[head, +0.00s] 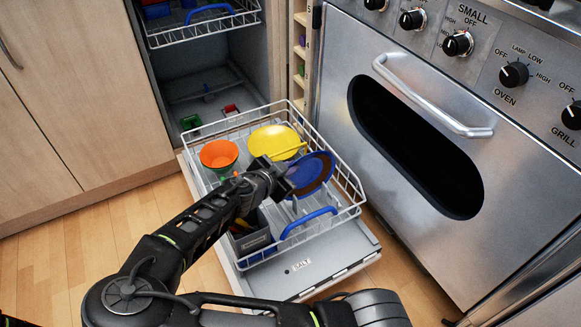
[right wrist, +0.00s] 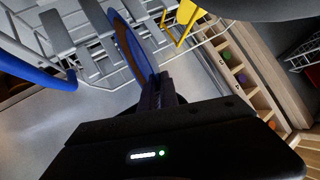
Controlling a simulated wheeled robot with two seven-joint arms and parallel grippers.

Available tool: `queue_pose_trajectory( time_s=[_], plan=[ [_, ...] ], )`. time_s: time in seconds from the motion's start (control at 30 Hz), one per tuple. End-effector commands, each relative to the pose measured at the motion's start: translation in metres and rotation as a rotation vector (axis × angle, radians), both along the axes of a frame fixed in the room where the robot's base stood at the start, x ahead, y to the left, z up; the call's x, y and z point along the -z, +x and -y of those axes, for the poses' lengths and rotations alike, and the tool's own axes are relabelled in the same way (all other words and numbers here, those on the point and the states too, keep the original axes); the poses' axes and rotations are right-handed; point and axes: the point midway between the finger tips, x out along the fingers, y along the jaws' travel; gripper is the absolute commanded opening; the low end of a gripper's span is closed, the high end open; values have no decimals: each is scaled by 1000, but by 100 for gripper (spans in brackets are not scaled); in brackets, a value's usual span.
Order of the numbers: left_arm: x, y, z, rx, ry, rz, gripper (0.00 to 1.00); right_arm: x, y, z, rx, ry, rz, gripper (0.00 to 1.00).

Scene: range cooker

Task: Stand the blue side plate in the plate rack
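The blue side plate (head: 322,166), with a brown middle, is at the right side of the pulled-out lower dishwasher rack (head: 351,183). It looks tilted on edge; whether its lower rim rests between the tines is unclear. My right gripper (head: 284,178) is at the plate's left edge and appears shut on its rim. In the right wrist view the plate (right wrist: 128,45) shows nearly edge-on, running into the dark fingers (right wrist: 157,90), beside grey rack tines (right wrist: 78,35). My left gripper is not in view.
A yellow plate (head: 272,140) and an orange bowl (head: 217,153) sit in the rack. A grey cutlery basket (head: 252,242) and a blue handle (head: 308,221) are near its front. An upper rack (head: 200,28) is above. The oven door (head: 440,95) stands close on the right.

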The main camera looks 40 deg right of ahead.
Motion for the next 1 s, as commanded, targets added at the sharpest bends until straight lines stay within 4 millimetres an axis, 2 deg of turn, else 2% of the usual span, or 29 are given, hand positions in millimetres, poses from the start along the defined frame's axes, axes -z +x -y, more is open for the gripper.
queue_pose_trajectory(
  time_s=[0.77, 0.8, 1.0],
  plan=[
    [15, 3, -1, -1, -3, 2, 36, 20, 0, 0, -1, 0, 1, 0],
    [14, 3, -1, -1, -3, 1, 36, 19, 0, 0, -1, 0, 1, 7],
    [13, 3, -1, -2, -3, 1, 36, 19, 0, 0, 0, 0, 0, 23]
  ],
)
